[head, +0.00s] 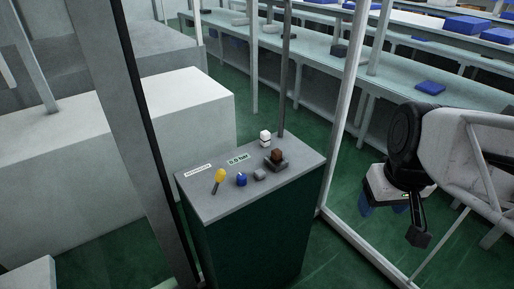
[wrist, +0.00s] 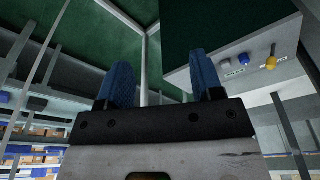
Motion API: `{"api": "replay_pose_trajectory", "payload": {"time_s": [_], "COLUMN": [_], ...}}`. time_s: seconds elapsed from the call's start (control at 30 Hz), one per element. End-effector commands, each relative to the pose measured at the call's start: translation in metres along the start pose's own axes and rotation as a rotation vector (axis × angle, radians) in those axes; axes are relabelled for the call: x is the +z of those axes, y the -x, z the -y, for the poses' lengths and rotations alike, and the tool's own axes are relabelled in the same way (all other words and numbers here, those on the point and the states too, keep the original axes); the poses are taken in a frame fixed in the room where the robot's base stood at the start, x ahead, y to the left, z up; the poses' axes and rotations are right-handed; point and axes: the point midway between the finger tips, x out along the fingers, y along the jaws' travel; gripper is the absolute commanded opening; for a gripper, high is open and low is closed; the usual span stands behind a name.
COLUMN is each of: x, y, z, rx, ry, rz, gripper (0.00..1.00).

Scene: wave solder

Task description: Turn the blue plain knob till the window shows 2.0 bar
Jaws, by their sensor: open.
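The blue knob (head: 241,180) stands on the grey top of a dark green cabinet (head: 250,240), between a yellow-headed lever and a small grey knob. The window (head: 237,158) behind it seems to read 0.0 bar; the digits are small. My gripper (head: 382,209) hangs at the right, well apart from the cabinet. In the wrist view my gripper (wrist: 163,75) is open, with two blue fingers and nothing between them. The blue knob also shows there (wrist: 245,59), upper right, beyond the right finger.
The yellow lever (head: 219,178), grey knob (head: 260,174), brown knob on a dark base (head: 277,158) and white stacked piece (head: 265,138) share the panel. A post (head: 287,75) rises behind it. A pale frame upright (head: 345,110) stands between my arm and the cabinet in the picture.

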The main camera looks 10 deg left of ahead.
Motion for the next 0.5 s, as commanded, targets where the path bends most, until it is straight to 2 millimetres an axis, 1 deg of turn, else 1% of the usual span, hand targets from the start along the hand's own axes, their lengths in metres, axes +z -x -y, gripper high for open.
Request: {"api": "replay_pose_trajectory", "payload": {"time_s": [0.03,0.27,0.5], "x": [-0.013,-0.076,-0.139], "y": [-0.003,-0.020,-0.048], "z": [0.004,0.030,0.066], "rx": [-0.016,-0.105,-0.204], "ry": [0.060,0.386,0.725], "rz": [0.010,0.034,0.036], "gripper": [0.60,0.60,0.60]}}
